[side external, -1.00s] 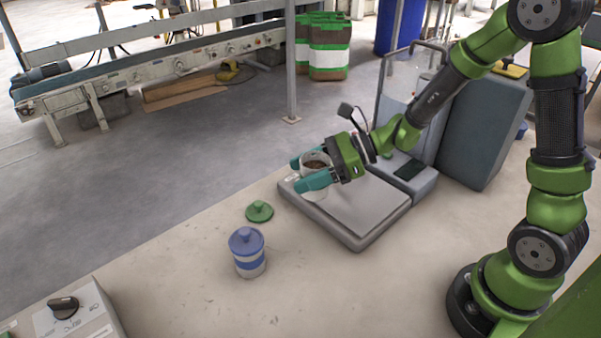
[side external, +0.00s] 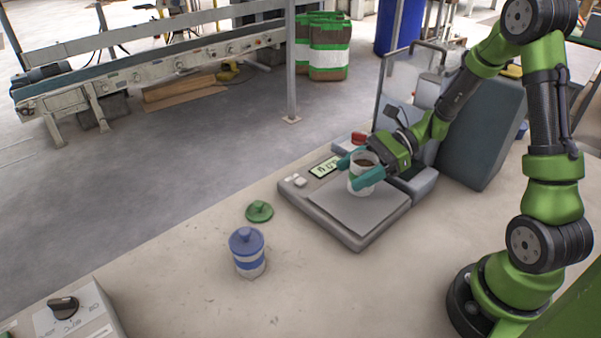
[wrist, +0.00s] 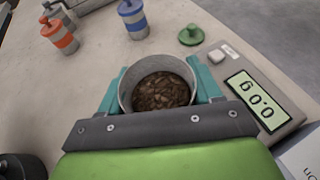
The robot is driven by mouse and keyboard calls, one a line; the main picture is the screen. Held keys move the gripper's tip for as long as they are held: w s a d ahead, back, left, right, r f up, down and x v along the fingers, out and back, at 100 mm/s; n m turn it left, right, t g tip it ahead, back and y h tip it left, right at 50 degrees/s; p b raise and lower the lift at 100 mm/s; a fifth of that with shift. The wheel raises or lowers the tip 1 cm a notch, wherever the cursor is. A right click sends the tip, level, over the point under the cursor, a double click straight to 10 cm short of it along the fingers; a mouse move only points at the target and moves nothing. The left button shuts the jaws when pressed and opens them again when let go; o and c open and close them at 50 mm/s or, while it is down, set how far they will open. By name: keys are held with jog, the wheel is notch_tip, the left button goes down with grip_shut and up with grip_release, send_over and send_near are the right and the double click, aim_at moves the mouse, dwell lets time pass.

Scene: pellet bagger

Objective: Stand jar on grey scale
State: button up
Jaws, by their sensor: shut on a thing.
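The jar (side external: 362,187) is a white open cup with brown pellets inside, and it stands upright in my gripper (side external: 358,171). My gripper's teal fingers are shut on its two sides. In the wrist view the jar (wrist: 124,91) sits between the fingertips (wrist: 158,85) with its open top facing the camera. The grey scale (side external: 352,236) lies on the table with the jar over its plate, toward the far right part. The display (wrist: 256,97) reads 0.0 g. A gap under the jar is hard to make out.
A blue-lidded jar (side external: 248,255) and a loose green lid (side external: 259,211) are on the table left of the scale. An orange-lidded jar (wrist: 60,38) shows in the wrist view. A control box with a knob (side external: 63,307) is at the front left. A red item (side external: 359,138) is behind the scale.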

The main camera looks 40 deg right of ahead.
jog(key=shift+f, duration=1.1)
jog(key=shift+f, duration=0.1)
jog(key=o, duration=1.4)
jog(key=shift+f, duration=0.1)
jog(key=shift+r, duration=0.2)
jog(key=v, duration=0.7)
jog(key=shift+s+d, duration=0.1)
jog(key=shift+d, duration=0.1)
